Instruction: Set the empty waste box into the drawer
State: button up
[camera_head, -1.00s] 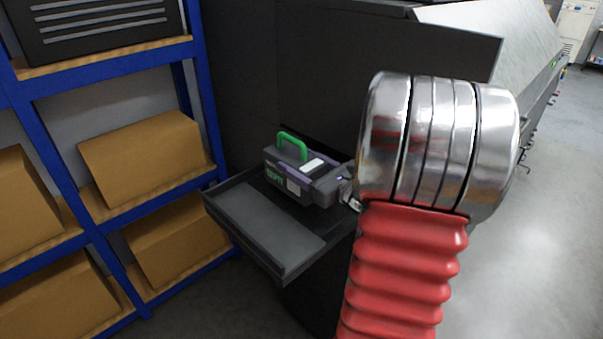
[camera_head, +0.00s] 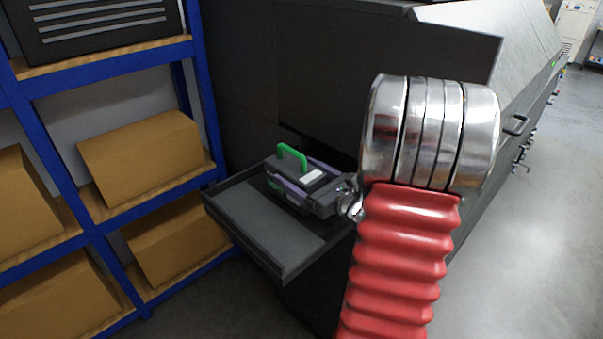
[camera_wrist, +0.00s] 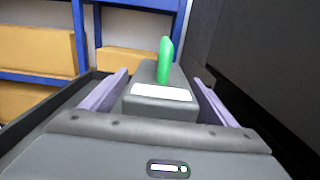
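The waste box (camera_head: 284,168) is dark grey with a green handle on top and a white label. It sits low in the back part of the pulled-out dark drawer (camera_head: 240,250), its lower part hidden by the drawer. I cannot tell whether it rests on the drawer's bottom. My gripper (camera_head: 305,180) has purple fingers along both sides of the box and looks shut on it. In the wrist view the box (camera_wrist: 162,92) stands upright between the two fingers (camera_wrist: 158,85). The finger contact is not clearly visible.
A blue shelf rack (camera_head: 210,110) with cardboard boxes (camera_head: 142,155) stands close on the left. A large dark machine (camera_head: 385,55) rises behind the drawer. Grey floor (camera_head: 510,260) is open on the right.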

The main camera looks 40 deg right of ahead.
aim_at(317, 181)
jog(key=shift+r, duration=0.1)
jog(key=shift+s+d, duration=0.15)
jog(key=shift+s, duration=5.85)
jog(key=shift+o, duration=0.4)
jog(key=shift+r, duration=0.1)
jog(key=shift+r, duration=0.35)
jog(key=shift+w+d+r+g, duration=0.15)
jog(key=shift+w+r+g, duration=0.15)
jog(key=shift+r+g, duration=0.6)
jog(key=shift+w+d+r+g, duration=0.1)
jog(key=shift+w+r+g, duration=0.15)
jog(key=shift+r+g, duration=0.65)
